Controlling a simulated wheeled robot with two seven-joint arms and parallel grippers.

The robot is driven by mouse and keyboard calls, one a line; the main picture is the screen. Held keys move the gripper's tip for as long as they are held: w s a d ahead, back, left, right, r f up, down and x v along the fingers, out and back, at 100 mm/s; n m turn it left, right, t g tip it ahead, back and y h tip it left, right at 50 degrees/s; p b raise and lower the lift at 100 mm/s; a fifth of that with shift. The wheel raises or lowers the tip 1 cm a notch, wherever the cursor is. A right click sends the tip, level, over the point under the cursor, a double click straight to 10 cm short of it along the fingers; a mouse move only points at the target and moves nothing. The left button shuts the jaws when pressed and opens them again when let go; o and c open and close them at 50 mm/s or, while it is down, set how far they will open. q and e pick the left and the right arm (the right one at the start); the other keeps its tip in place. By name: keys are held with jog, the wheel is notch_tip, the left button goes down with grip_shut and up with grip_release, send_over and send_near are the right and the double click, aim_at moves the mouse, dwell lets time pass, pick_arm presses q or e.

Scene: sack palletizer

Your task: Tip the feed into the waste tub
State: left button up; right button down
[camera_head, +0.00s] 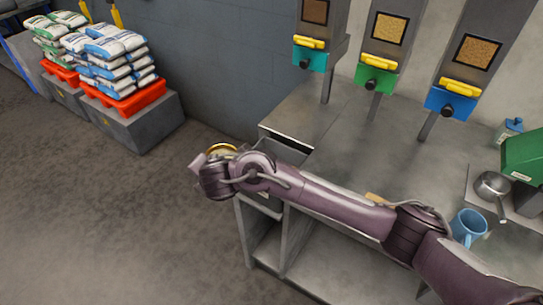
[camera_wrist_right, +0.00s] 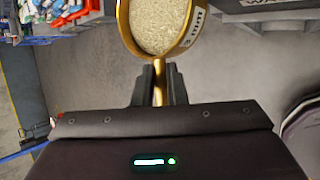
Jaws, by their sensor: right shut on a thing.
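My right gripper (camera_wrist_right: 160,85) is shut on the handle of a yellow scoop (camera_wrist_right: 187,45). The scoop's round bowl holds pale, grainy feed (camera_wrist_right: 157,22). In the head view the scoop's yellow rim (camera_head: 222,147) shows just beyond my right wrist, left of the bench end; the gripper is mostly hidden there. A grey tub (camera_head: 263,204) with a pale label sits at the bench's left end, partly hidden by my right arm. A lettered grey edge, seemingly this tub (camera_wrist_right: 265,4), shows at the wrist view's upper right, apart from the scoop. My left gripper is not in view.
Three dispensers with teal (camera_head: 309,58), green (camera_head: 375,79) and blue (camera_head: 450,102) outlets stand over the bench (camera_head: 345,150). A blue mug (camera_head: 468,227) and a metal scoop (camera_head: 491,186) are at right. Stacked sacks (camera_head: 115,55) stand far left. The floor at left is clear.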

jog(key=shift+d, duration=0.1)
jog(key=shift+w+d+r+m+y, duration=0.15)
jog(key=shift+d+r+m+y, duration=0.25)
jog(key=shift+d+r+y, duration=0.45)
jog(key=shift+w+d+r+m+y, duration=0.1)
jog(key=shift+d+r+m+y, duration=0.4)
jog(key=shift+d, duration=0.4)
jog(key=shift+d+r+y, duration=0.1)
jog(key=shift+d+y, duration=0.05)
jog(key=shift+y, duration=0.1)
jog(key=shift+w+d+b, duration=0.1)
jog(key=shift+d+b, duration=0.15)
jog(key=shift+b, duration=0.15)
jog(key=shift+w+d+f+m+y+b, duration=0.1)
jog(key=shift+d+m+y+b, duration=0.05)
jog(key=shift+d+y+b, duration=0.2)
jog(key=shift+w+d+f+m+y+b, duration=0.1)
jog(key=shift+d+m+y+b, duration=0.05)
jog(key=shift+d+y+b, duration=0.15)
jog(key=shift+w+d+r+m+y+b, duration=0.15)
jog(key=shift+d+r+y, duration=0.2)
jog(key=shift+d, duration=0.2)
jog(key=shift+s+d+r+m+y+b, duration=0.1)
jog(key=shift+d+r+m+y+b, duration=0.15)
jog(key=shift+d, duration=0.3)
